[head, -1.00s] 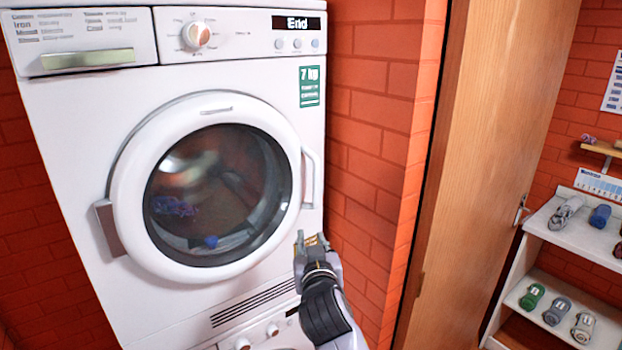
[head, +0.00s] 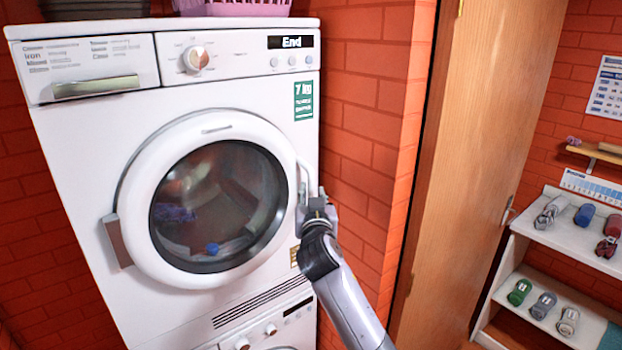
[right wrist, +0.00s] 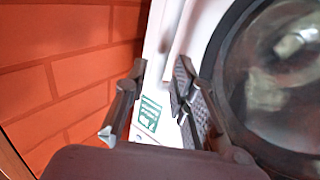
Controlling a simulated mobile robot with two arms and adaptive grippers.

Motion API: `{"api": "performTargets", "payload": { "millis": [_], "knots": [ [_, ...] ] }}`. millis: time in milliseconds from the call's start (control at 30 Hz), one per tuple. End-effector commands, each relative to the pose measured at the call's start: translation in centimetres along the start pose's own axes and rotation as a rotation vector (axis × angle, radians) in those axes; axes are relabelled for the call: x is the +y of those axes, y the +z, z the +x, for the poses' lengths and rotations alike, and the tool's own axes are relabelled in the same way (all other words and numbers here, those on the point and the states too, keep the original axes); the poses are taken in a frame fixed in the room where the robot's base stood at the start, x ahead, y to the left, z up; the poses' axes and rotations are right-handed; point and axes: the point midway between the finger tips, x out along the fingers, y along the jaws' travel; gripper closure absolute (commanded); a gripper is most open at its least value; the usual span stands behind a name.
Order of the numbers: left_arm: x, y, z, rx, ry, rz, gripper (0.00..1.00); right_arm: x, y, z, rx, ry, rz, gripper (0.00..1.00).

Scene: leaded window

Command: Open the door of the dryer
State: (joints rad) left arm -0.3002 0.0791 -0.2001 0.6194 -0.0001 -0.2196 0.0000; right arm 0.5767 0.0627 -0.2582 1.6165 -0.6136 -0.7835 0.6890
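The white dryer (head: 75,150) has its round door (head: 140,215) closed, with dark glass showing clothes inside. The door handle (head: 304,172) is a white vertical bar on the door's right side. My right gripper (head: 314,200) is at the lower part of this handle and hides some of it. In the right wrist view its two dark fingers (right wrist: 160,75) stand apart, with the white handle (right wrist: 178,72) near the right fingertip. I cannot tell whether they touch. My left gripper is not in view.
A brick wall (head: 365,120) stands close on the right of the dryer, beside a wooden door (head: 470,150). A white shelf (head: 570,235) with several small items is at the far right. A purple basket (head: 235,8) sits on top. Another machine is below.

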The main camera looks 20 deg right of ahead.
Motion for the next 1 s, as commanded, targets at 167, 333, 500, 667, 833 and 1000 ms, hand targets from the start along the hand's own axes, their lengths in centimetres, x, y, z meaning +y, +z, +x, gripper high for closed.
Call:
{"api": "performTargets", "payload": {
  "millis": [167,333,500,667,833,1000],
  "knots": [
    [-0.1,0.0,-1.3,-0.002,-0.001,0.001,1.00,0.0,-0.3,2.8,0.000,0.001,-0.002,0.76],
    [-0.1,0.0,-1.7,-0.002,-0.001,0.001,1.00,-0.1,-0.2,4.4,0.001,0.000,-0.001,0.76],
    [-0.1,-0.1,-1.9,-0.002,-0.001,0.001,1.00,-0.1,0.0,5.1,0.000,-0.001,0.000,0.76],
    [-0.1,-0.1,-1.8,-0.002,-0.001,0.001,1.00,-0.1,0.0,5.2,0.001,-0.001,0.000,0.76],
    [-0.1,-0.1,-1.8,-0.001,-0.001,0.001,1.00,-0.1,0.0,5.2,0.001,-0.001,0.000,0.79],
    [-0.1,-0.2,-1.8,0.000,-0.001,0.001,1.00,-0.1,0.0,5.2,0.001,-0.001,0.000,0.91]
  ]
}}
